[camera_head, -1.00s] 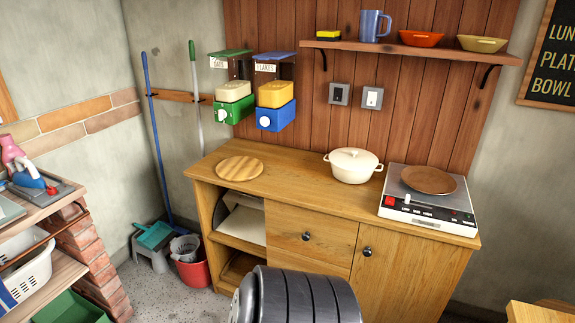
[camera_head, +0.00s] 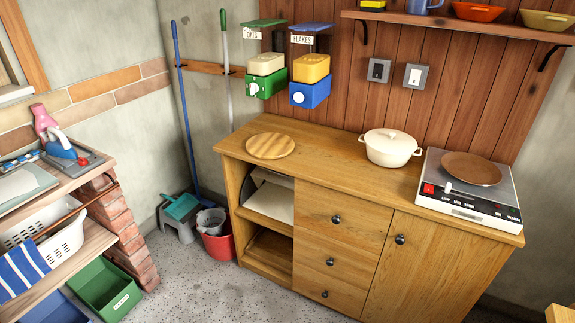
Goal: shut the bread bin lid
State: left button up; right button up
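No bread bin or bread bin lid can be made out in this head view. Neither of my grippers is in view. The wooden cabinet (camera_head: 345,222) has an open compartment at its left. A cream sheet-like thing (camera_head: 270,203) and a dark rounded edge show in its upper part, and I cannot tell what they belong to.
On the cabinet top stand a round wooden board (camera_head: 270,146), a white lidded pot (camera_head: 390,151) and a white appliance (camera_head: 465,205) bearing a brown plate (camera_head: 470,167). A red bucket (camera_head: 219,246) stands left of the cabinet. The speckled floor in front is clear.

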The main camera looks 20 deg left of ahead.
aim_at(258, 175)
jog(key=u, duration=0.8)
jog(key=i+j+z, duration=0.15)
jog(key=i+j, duration=0.2)
jog(key=i+j+z, duration=0.2)
jog(key=i+j, duration=0.15)
jog(key=j, duration=0.15)
jog(key=i+j+z, duration=0.15)
jog(key=i+j, duration=0.15)
jog(key=j, duration=0.2)
